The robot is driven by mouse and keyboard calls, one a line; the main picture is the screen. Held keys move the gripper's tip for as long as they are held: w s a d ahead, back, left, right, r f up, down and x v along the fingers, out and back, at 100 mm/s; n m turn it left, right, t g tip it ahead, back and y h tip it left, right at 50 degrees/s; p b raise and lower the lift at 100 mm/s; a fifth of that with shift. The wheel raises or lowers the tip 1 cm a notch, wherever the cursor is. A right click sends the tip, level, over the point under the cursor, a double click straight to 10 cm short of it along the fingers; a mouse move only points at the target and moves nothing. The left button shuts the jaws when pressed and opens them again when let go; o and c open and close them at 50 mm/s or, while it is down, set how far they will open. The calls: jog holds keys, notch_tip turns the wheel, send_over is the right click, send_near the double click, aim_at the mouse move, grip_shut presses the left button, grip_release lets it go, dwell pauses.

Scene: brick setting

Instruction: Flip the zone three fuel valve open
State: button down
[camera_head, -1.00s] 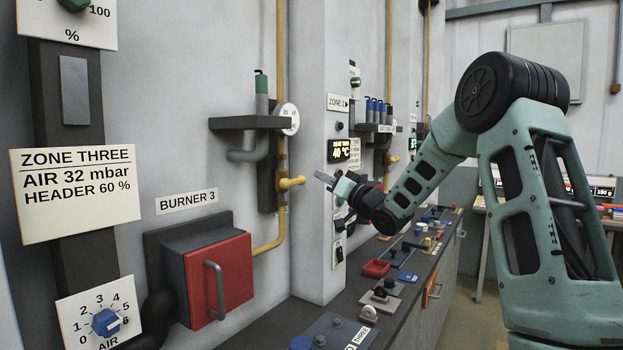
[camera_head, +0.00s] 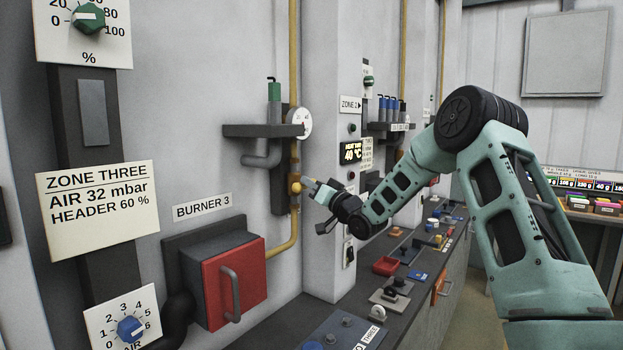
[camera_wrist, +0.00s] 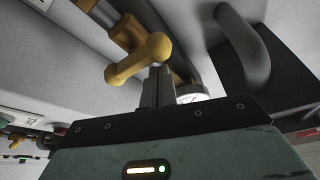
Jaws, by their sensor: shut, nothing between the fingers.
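The zone three fuel valve (camera_head: 296,187) is a yellow fitting on the yellow pipe right of the BURNER 3 label. In the wrist view its yellow lever (camera_wrist: 138,60) has rounded ends and lies slantwise, across the line of the pipe. My gripper (camera_head: 309,185) is shut and empty, with its fingertips right at the valve from the right. In the wrist view the shut fingers (camera_wrist: 158,82) are just below the lever's upper rounded end and overlap it. I cannot tell whether they touch. The fingers partly hide the valve in the head view.
A grey shelf (camera_head: 262,131) with a green-topped cylinder and a round gauge (camera_head: 299,122) sit above the valve. A red burner door (camera_head: 234,283) is below left. A wall pillar (camera_head: 334,230) stands close to the right. The bench below holds a red tray (camera_head: 386,265) and switches.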

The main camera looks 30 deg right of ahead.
jog(key=shift+a+f+n+y+b, duration=0.15)
jog(key=shift+n+y+b, duration=0.25)
jog(key=shift+n+b, duration=0.55)
jog(key=shift+f+n+y+b, duration=0.2)
jog(key=shift+n+y+b, duration=0.25)
jog(key=shift+b, duration=0.85)
jog(key=n+y+b, duration=0.1)
jog(key=n+b, duration=0.1)
jog(key=f+n+b, duration=0.1)
jog(key=n+b, duration=0.1)
jog(key=b, duration=0.1)
jog(key=shift+s+a+f+g+y+b, duration=0.1)
jog(key=shift+f+g+y+b, duration=0.05)
jog(key=shift+g+y+b, duration=0.2)
jog(key=n+y+b, duration=0.1)
jog(key=n+b, duration=0.1)
jog(key=n+g+y+b, duration=0.1)
jog(key=n+b, duration=0.2)
jog(key=shift+f, duration=0.4)
jog(key=shift+w+d+f+n+g+y+b, duration=0.1)
jog(key=shift+d+f+n+g+y+b, duration=0.2)
jog(key=shift+n+g+b, duration=1.15)
jog(key=shift+w+d+f+n+y+b, duration=0.15)
jog(key=shift+n+y+b, duration=0.35)
jog(key=shift+n, duration=2.05)
jog(key=shift+d+f+n+g+y+b, duration=0.25)
jog(key=shift+n+g+b, duration=0.65)
jog(key=shift+n, duration=1.1)
jog(key=shift+a+r, duration=0.1)
